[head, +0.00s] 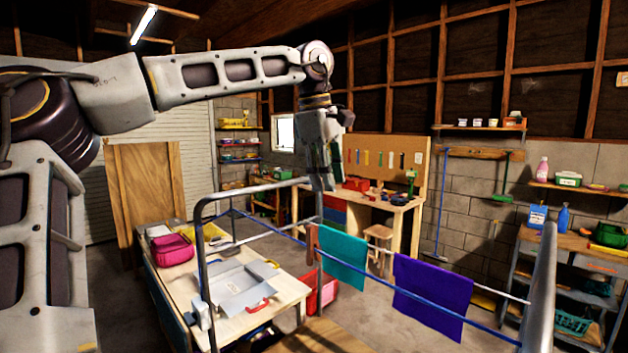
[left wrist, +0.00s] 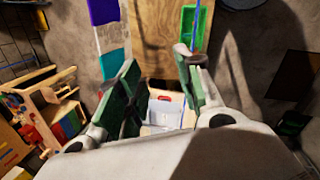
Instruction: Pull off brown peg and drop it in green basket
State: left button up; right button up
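My left gripper (head: 326,184) hangs fingers-down at the end of my left arm, above the near-left part of the drying rack (head: 238,192). In the left wrist view its two fingers (left wrist: 158,62) stand apart with nothing visibly held between them. A narrow brown piece (head: 312,238) hangs at the left edge of the teal cloth (head: 343,258), below the gripper; I cannot tell whether it is the brown peg. A green open container (left wrist: 196,28), likely the green basket, sits on a wooden surface (left wrist: 155,25) beyond the fingers. My right gripper is out of view.
A purple cloth (head: 433,296) hangs on the rack's lines. A low wooden table (head: 285,292) with grey items and a pink bag (head: 172,249) stands left. A workbench (head: 375,200) stands behind; shelving with a green bin (head: 611,235) stands right.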

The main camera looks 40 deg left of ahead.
aim_at(312, 225)
pick_arm(q)
jog(key=s+m+g, duration=0.1)
jog(key=s, duration=0.1)
jog(key=s+a+m+g, duration=0.1)
jog(key=m, duration=0.1)
jog(key=shift+s+a+f+m+y, duration=0.2)
jog(key=shift+s+m+y, duration=0.1)
jog(key=shift+s, duration=0.1)
jog(key=shift+f, duration=0.15)
jog(key=shift+f, duration=2.95)
jog(key=shift+w+f+b, duration=0.15)
jog(key=shift+f+b, duration=1.05)
jog(key=shift+f, duration=1.2)
jog(key=shift+c, duration=0.3)
